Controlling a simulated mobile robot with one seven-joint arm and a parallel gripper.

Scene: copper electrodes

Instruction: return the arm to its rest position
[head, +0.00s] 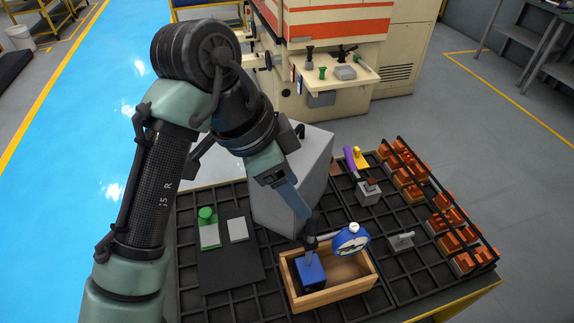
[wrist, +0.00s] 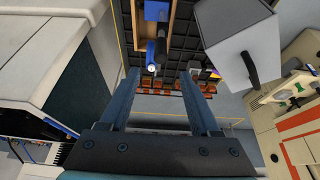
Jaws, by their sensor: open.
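In the head view my arm reaches from the left over the black gridded table, with its elbow high. My gripper (head: 300,208) points down in front of a grey box, above and behind a wooden tray. In the wrist view my gripper (wrist: 158,74) has its two blue-grey fingers wide apart, with nothing held between them.
The tall grey box (head: 318,160) stands close beside my gripper; it also shows in the wrist view (wrist: 238,48). Copper electrodes (head: 455,235) line the table's right side. A green-topped piece (head: 208,228) stands left. A cream machine (head: 330,50) stands behind.

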